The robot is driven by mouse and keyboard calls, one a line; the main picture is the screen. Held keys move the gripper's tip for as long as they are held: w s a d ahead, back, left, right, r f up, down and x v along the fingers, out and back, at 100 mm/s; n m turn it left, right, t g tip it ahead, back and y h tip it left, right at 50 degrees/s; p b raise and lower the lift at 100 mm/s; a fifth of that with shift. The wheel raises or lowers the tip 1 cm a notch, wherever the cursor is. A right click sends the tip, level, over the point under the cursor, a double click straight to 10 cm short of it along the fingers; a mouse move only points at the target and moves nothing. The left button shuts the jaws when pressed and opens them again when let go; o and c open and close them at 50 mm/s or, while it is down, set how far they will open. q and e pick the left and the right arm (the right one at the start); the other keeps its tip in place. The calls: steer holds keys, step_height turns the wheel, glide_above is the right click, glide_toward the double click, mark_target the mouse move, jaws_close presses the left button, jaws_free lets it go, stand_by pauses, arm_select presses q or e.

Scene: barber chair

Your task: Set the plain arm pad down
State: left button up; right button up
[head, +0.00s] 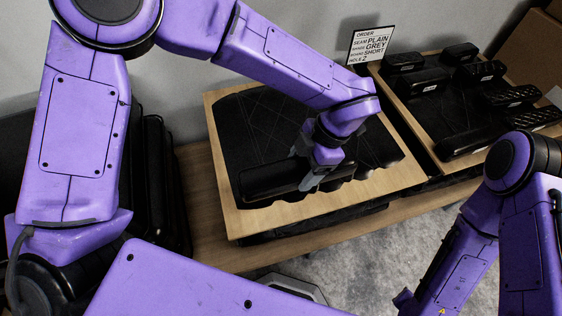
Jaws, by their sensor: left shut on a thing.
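My left gripper (312,180) is shut on a long black arm pad (268,182). The pad is level, over the front left part of a black padded surface on a wooden board (232,222). I cannot tell whether the pad touches that surface. The gripper and wrist hide part of the pad, and no seam shows clearly on it. My right arm comes in at the right, but its fingers do not show.
An order card (370,46) at the back reads seam plain, grey, short, hole 2. A second wooden board (408,120) at the right holds several black pads with white labels (486,70). A black case-like object (160,185) stands at the left. Grey floor shows in front.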

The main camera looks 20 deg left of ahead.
mark_target(294, 162)
arm_select(q)
steer(key=a, duration=0.1)
steer(key=a+f, duration=0.1)
steer(key=shift+s+a+f, duration=0.1)
steer(key=shift+a+f, duration=0.1)
steer(key=shift+a, duration=0.15)
steer(key=a+f, duration=0.1)
steer(key=w+f, duration=0.1)
steer(key=f, duration=0.1)
steer(key=w+a+f, duration=0.1)
steer(key=f, duration=0.1)
steer(key=shift+a+p, duration=0.3)
steer(key=shift+a, duration=0.05)
steer(key=p+x, duration=0.1)
steer(key=x, duration=0.2)
steer(key=shift+s+f, duration=0.1)
steer(key=shift+s, duration=0.05)
steer(key=shift+w+f, duration=0.25)
steer(key=shift+f, duration=0.2)
arm_select(e)
steer(key=shift+w+r, duration=0.2)
steer(key=shift+r, duration=0.7)
arm_select(q)
steer(key=o, duration=1.4)
steer(key=b+v, duration=0.1)
steer(key=v, duration=1.1)
steer(key=shift+r, duration=0.1)
arm_select(e)
steer(key=shift+f, duration=0.35)
